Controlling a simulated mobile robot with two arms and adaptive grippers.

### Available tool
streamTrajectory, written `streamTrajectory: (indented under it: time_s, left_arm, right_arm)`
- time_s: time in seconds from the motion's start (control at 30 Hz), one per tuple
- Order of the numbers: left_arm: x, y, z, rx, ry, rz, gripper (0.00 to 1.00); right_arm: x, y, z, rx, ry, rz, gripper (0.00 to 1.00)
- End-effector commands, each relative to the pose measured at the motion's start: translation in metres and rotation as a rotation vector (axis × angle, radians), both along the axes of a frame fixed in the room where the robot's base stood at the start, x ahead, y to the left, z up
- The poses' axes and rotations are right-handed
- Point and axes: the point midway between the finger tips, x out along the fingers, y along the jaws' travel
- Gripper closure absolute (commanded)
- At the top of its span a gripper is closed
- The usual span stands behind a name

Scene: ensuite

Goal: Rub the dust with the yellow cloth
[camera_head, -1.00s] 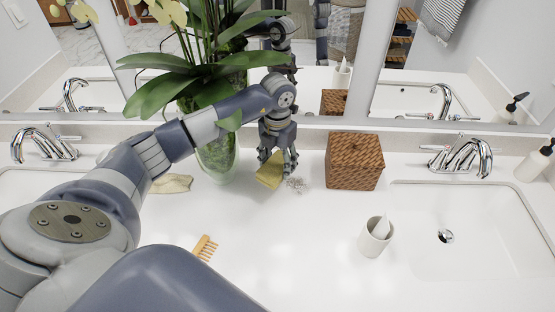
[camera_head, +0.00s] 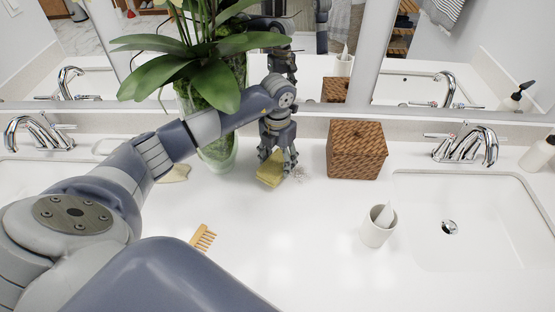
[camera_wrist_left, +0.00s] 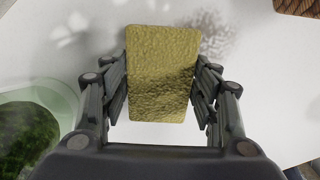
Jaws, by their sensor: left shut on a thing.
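My left gripper (camera_head: 278,162) is at the counter between the plant vase and the wicker box. It is shut on the yellow cloth (camera_head: 270,170), a flat folded pad. In the left wrist view the cloth (camera_wrist_left: 162,70) sits between both fingers, low over the white counter or touching it; I cannot tell which. A small grey patch of dust (camera_head: 299,173) lies just right of the cloth. In the left wrist view the dust (camera_wrist_left: 207,36) shows beside the cloth's upper right corner, and part may be hidden under the cloth. My right gripper is not in view.
A glass plant vase (camera_head: 220,150) stands close left of the gripper, a wicker box (camera_head: 357,150) to the right. A white cup (camera_head: 376,228) and a wooden comb (camera_head: 203,237) are nearer. A mirror runs behind. The counter's middle front is clear.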

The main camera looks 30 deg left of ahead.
Motion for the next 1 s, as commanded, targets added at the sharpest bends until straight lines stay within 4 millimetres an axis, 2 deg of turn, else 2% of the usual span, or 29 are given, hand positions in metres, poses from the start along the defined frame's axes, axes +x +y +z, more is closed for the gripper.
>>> streamTrajectory:
  time_s: [1.0]
  left_arm:
    - [0.000,0.000,-0.018,0.000,0.000,0.000,0.63]
  right_arm:
    - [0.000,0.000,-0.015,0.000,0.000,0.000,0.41]
